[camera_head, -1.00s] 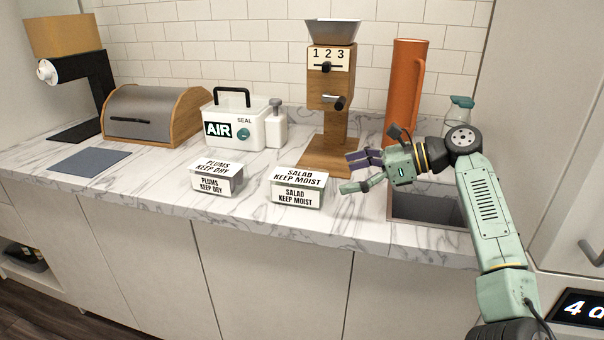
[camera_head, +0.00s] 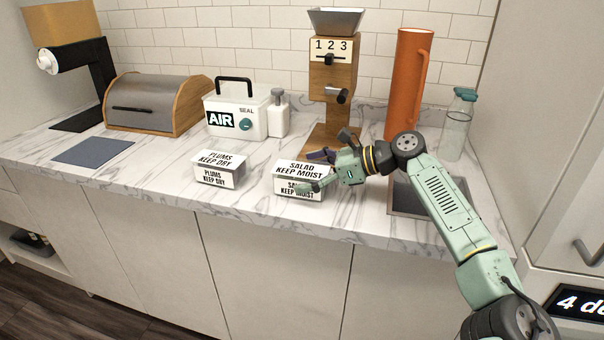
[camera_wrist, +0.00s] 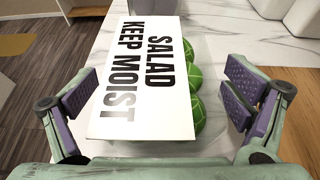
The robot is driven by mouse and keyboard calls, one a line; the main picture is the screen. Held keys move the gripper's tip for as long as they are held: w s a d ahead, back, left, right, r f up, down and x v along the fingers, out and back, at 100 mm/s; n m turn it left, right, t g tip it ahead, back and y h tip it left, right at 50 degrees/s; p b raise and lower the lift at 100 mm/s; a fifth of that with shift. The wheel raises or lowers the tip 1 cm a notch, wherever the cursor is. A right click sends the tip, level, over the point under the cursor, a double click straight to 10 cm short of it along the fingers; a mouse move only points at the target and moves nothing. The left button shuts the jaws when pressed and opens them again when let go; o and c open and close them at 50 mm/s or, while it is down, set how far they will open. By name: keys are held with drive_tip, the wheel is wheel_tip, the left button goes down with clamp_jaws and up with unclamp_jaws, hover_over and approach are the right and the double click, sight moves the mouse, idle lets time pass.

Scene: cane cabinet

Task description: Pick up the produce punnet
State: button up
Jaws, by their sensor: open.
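Two small labelled punnets stand on the marble counter. One punnet reads "SALAD KEEP MOIST" (camera_head: 285,188); the other reads "PLUMS KEEP DRY" (camera_head: 215,177) and stands to its left. My gripper (camera_head: 312,171) is open at the right end of the salad punnet, with one finger in front of it and one behind. In the wrist view the salad punnet's white label card (camera_wrist: 150,80) lies between the open fingers, with gaps on both sides. Green round produce (camera_wrist: 197,113) shows beside the card. The punnet's lower part is hidden there.
A wooden dispenser marked 1 2 3 (camera_head: 333,75) stands behind the salad punnet, with an orange jug (camera_head: 404,85) to its right. A sink (camera_head: 410,203) lies under my arm. The white AIR box (camera_head: 235,117) and bread bin (camera_head: 140,103) stand at the left.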

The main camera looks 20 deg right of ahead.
drive_tip(key=shift+w+a+f, duration=0.1)
drive_tip(key=shift+f, duration=0.05)
drive_tip(key=shift+c, duration=0.6)
drive_tip(key=c, duration=1.2)
